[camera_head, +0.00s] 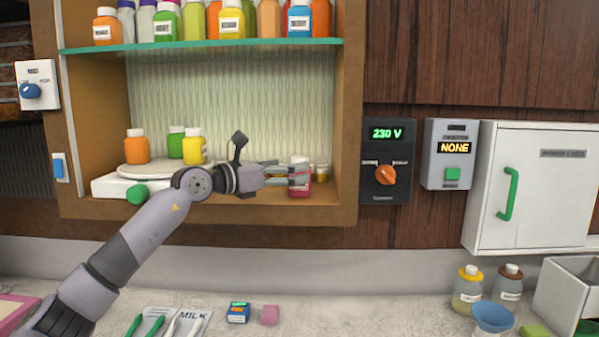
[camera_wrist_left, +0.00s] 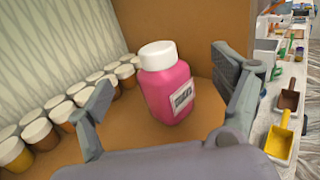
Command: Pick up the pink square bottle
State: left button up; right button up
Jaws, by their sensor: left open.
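The pink square bottle (camera_wrist_left: 168,88) has a white cap and a white label. It stands upright on the shelf floor in the left wrist view, between the two open fingers of my left gripper (camera_wrist_left: 165,105), with visible room on both sides. In the head view, my left gripper (camera_head: 285,175) reaches into the lower right of the cabinet. The pink bottle (camera_head: 300,187) shows there partly, behind the fingers. My right gripper is in neither view.
A row of small white-capped jars (camera_wrist_left: 85,105) stands left of the bottle along the back wall. Orange (camera_head: 137,148), green (camera_head: 176,143) and yellow (camera_head: 194,150) bottles stand on a round plate (camera_head: 150,171) at left. A glass shelf (camera_head: 200,46) with several bottles is above.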

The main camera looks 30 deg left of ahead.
pick_arm(q)
jog(key=p+x, duration=0.1)
jog(key=x, duration=0.2)
jog(key=shift+w+d+r+p, duration=0.15)
jog(key=shift+w+r+p, duration=0.05)
jog(key=shift+w+p, duration=0.2)
jog(key=shift+w+f, duration=0.15)
jog(key=shift+f, duration=0.05)
jog(key=shift+c, duration=0.3)
jog(key=shift+c, duration=0.8)
jog(key=c, duration=0.7)
jog(key=shift+r, duration=0.1)
jog(key=c, duration=0.5)
